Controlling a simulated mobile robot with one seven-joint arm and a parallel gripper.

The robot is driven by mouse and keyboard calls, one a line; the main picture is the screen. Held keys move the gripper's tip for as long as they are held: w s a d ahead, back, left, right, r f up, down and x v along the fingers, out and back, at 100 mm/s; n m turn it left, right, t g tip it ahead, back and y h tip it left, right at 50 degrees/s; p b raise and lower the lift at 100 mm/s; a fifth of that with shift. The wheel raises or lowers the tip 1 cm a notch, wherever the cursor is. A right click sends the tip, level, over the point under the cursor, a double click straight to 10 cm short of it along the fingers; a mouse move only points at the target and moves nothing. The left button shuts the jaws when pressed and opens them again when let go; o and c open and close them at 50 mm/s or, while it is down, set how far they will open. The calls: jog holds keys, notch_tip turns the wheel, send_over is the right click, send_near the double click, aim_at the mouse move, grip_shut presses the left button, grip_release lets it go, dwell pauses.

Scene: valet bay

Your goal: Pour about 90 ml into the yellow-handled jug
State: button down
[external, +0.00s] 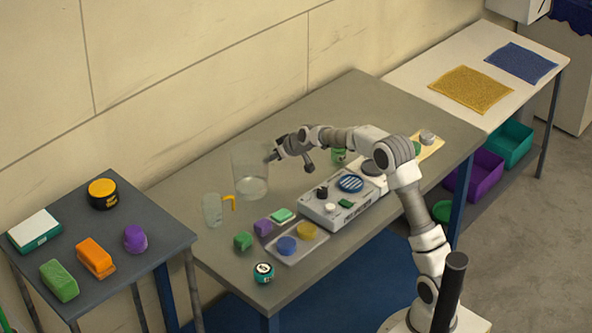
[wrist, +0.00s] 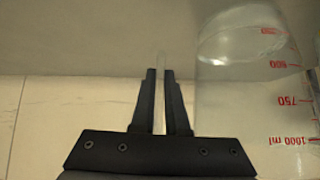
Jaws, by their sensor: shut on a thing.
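The yellow-handled jug (external: 213,211) is a small clear jug standing upright on the grey bench, its yellow handle (external: 230,200) on the right. A larger clear measuring jug (external: 249,168) is upright behind it and to the right, with pale liquid low inside. In the wrist view this larger jug (wrist: 245,105) fills the right side and carries red ml marks. My gripper (external: 271,157) is at the larger jug's right side. In the wrist view my gripper (wrist: 160,75) is shut on a thin clear strip, which looks like that jug's handle. I cannot tell whether the jug touches the bench.
A grey device (external: 340,203) with a striped blue disc stands right of the jugs. In front lie a tray (external: 290,252) with blue and yellow discs, green and purple blocks (external: 263,228), and a small teal jar (external: 263,272). Bare bench (external: 180,192) lies left of the small jug.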

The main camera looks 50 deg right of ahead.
aim_at(264, 148)
jog(key=shift+a+r, duration=0.1)
jog(key=r+h+p, duration=0.1)
jog(key=p, duration=0.1)
jog(key=a+r+n+h+p, duration=0.1)
jog(key=r+p, duration=0.1)
jog(key=p, duration=0.1)
jog(key=a+r+h+p, duration=0.1)
jog(key=p, duration=0.1)
jog(key=shift+a+r+n+p, duration=0.1)
jog(key=shift+r+n+p, duration=0.2)
jog(key=shift+n+p, duration=0.1)
jog(key=shift+s+a+r+n+t+h+p, duration=0.1)
jog(key=shift+a+r+n+t+h+p, duration=0.2)
jog(key=shift+a+r+h+p, duration=0.4)
jog(key=a+r+n+t+h+p, duration=0.1)
jog(key=a+r+n+h+p, duration=0.2)
jog(key=r, duration=0.4)
jog(key=shift+s+a+t+h, duration=0.15)
jog(key=shift+a+t+h, duration=0.25)
jog(key=shift+a+h, duration=0.7)
jog(key=shift+a+r, duration=0.15)
jog(key=shift+a, duration=0.15)
jog(key=shift+s+a+r+n+t+h, duration=0.1)
jog(key=shift+a+r+n+t+h, duration=0.35)
jog(key=shift+a+r+n, duration=0.4)
